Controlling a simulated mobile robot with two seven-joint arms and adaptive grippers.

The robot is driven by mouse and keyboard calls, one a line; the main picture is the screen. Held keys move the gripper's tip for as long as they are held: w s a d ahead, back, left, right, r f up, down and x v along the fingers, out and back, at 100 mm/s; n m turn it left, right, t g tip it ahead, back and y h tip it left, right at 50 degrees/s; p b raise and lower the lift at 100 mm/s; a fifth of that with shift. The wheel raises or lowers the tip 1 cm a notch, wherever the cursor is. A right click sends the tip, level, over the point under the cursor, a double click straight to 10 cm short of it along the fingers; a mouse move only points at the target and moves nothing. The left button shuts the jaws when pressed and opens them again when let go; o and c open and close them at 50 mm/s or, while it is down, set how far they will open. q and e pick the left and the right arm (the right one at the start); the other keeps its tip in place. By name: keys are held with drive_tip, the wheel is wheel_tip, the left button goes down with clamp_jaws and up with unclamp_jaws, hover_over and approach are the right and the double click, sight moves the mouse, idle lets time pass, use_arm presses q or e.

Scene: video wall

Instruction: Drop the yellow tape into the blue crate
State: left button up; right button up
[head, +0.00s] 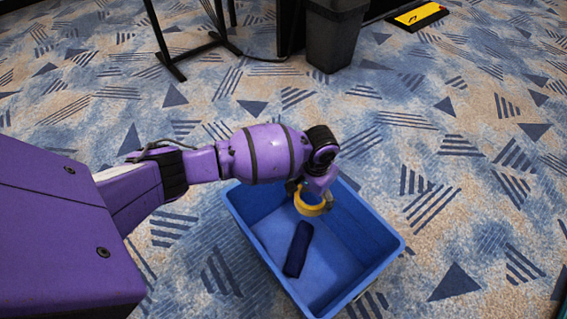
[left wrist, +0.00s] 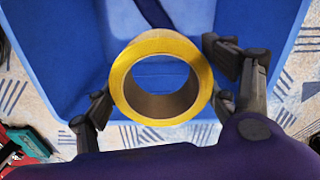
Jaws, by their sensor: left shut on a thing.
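The yellow tape (head: 311,207) is a ring held by my left gripper (head: 311,193) over the blue crate (head: 382,262). In the left wrist view the tape (left wrist: 160,47) sits between the two dark fingers of the left gripper (left wrist: 160,100), which is shut on it. The crate (left wrist: 60,60) lies behind and below the tape there. A dark blue object (head: 298,249) lies on the crate floor. My right gripper is not in view.
The crate stands on patterned blue carpet. A dark bin (head: 333,38) and black metal stand legs (head: 190,45) are at the back. A yellow and black item (head: 418,16) lies at the top right. Red and green items (left wrist: 25,148) show at the left wrist view's lower left.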

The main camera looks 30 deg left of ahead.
use_arm(q)
wheel_tip(320, 180, down, 9)
drive_tip(key=b, duration=0.5)
drive_tip(key=shift+s+a+m, duration=0.25)
drive_tip(key=shift+s+m, duration=0.05)
drive_tip(key=shift+s, duration=0.15)
drive_tip(key=shift+r, duration=0.1)
drive_tip(key=o, duration=1.3)
drive_tip(key=shift+o, duration=0.8)
wheel_tip(320, 180, up, 12)
